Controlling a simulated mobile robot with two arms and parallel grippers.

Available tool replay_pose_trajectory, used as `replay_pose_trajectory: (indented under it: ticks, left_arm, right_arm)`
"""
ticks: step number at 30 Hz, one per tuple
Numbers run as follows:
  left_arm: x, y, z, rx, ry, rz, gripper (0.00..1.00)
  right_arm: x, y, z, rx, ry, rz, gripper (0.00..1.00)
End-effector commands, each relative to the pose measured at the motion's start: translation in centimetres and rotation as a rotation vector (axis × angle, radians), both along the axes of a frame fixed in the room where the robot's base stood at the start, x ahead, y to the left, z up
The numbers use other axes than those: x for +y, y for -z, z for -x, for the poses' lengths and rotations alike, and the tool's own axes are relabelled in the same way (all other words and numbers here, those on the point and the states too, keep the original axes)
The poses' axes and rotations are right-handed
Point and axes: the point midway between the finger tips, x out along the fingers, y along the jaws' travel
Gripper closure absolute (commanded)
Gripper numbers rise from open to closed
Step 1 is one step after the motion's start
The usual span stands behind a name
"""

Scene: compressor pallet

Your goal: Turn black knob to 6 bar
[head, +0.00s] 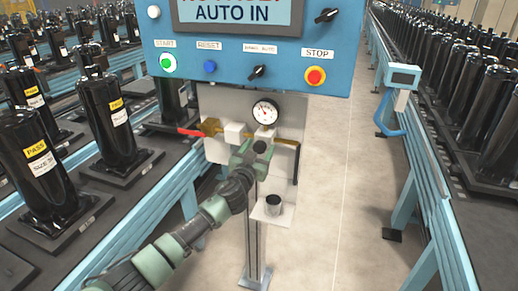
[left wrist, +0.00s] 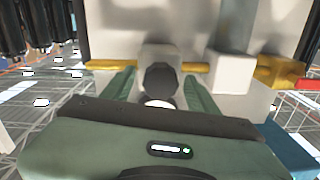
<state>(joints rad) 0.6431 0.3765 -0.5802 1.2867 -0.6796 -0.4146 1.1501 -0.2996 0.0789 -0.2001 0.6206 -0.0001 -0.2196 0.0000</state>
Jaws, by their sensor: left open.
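The black knob (left wrist: 160,78) sits in front of a grey block in the left wrist view, on the brass pipe line. My left gripper (left wrist: 157,88) is open, with one green finger on each side of the knob; I cannot tell whether they touch it. In the head view my left gripper (head: 256,151) is at the regulator, just below the gauge, and largely hides the knob. The round white pressure gauge (head: 265,112) faces me; its needle points up and left, but its numbers are too small to read. My right gripper is not in view.
The blue control panel (head: 330,72) overhangs the regulator closely. A red valve handle (head: 190,132) is to the left. A small shelf with a dark cup (head: 273,204) is below.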

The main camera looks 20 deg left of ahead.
Motion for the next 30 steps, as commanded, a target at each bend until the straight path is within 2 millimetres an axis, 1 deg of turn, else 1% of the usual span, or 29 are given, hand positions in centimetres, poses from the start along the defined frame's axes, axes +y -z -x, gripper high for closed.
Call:
replay_pose_trajectory:
  ticks: [1, 2, 3, 5, 6, 7, 14, 20, 26, 30]
  left_arm:
    - [0.0, 0.0, 0.0, 0.0, 0.0, 0.0, 0.49]
    - [0.0, 0.0, 0.0, 0.0, 0.0, 0.0, 0.57]
    - [0.0, 0.0, 0.0, 0.0, 0.0, 0.0, 0.69]
    - [0.0, 0.0, 0.0, 0.0, 0.0, 0.0, 0.85]
    - [0.0, 0.0, 0.0, 0.0, 0.0, 0.0, 0.96]
    - [0.0, 0.0, 0.0, 0.0, 0.0, 0.0, 1.0]
    - [0.0, 0.1, 0.0, 0.0, -0.001, -0.016, 1.0]
    - [0.0, 0.1, 0.0, -0.003, -0.002, -0.092, 1.0]
    - [-0.1, 0.1, 0.0, -0.009, -0.001, -0.242, 1.0]
    - [-0.1, 0.1, 0.0, -0.014, 0.0, -0.373, 1.0]
  right_arm:
    - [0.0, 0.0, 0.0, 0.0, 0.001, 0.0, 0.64]
    - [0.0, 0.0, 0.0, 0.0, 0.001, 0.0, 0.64]
    - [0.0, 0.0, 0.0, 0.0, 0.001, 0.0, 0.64]
    - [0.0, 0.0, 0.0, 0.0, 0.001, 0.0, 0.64]
    - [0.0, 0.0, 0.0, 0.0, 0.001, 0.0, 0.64]
    - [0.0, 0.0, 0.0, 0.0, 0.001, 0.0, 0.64]
    - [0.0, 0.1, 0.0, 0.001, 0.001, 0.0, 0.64]
    - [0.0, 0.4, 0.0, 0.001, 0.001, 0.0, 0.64]
    - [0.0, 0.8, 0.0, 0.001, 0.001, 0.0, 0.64]
    - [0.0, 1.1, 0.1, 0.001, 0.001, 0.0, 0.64]
